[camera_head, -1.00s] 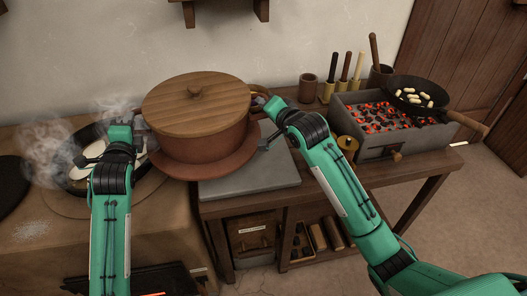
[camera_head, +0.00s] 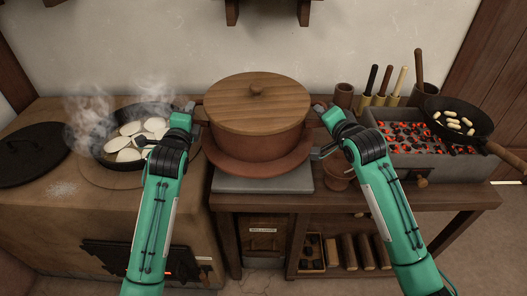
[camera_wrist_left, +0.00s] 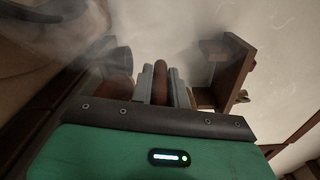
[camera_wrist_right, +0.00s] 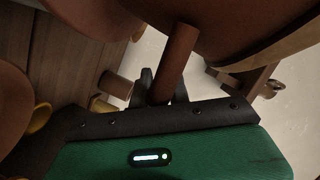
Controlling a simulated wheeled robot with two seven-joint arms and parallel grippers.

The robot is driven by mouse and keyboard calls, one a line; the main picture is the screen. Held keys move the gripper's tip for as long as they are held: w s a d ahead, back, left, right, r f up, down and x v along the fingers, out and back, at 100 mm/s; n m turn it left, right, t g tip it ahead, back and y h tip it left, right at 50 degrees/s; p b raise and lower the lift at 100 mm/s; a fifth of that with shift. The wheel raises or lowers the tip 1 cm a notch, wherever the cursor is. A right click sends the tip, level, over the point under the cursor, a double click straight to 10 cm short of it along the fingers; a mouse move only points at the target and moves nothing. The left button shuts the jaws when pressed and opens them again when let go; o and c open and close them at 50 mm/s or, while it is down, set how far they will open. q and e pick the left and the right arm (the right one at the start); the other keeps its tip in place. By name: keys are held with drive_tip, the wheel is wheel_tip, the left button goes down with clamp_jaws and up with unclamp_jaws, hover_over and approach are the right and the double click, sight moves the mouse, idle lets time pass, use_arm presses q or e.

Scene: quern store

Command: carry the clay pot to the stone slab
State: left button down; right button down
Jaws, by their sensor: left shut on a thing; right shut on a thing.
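The clay pot (camera_head: 256,143) is reddish brown, with a flat wooden lid (camera_head: 256,100) on top. It is upright over the grey stone slab (camera_head: 232,185). A wide clay rim or dish at its foot covers most of the slab, and I cannot tell whether it touches it. My left gripper (camera_head: 192,120) is shut on the pot's left handle, a brown bar between the fingers in the left wrist view (camera_wrist_left: 160,82). My right gripper (camera_head: 325,122) is shut on the right handle, which shows in the right wrist view (camera_wrist_right: 176,62).
On the left, a steaming pan (camera_head: 118,157) of pale slices and a dark lid (camera_head: 30,152) sit on the stove. On the right are a box of coals (camera_head: 410,152) with a black pan (camera_head: 458,120) and several upright tools. A small pot (camera_head: 338,178) stands close beside the slab.

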use_arm(q)
drive_tip(key=shift+a, duration=0.2)
use_arm(e)
drive_tip(key=shift+d, duration=0.1)
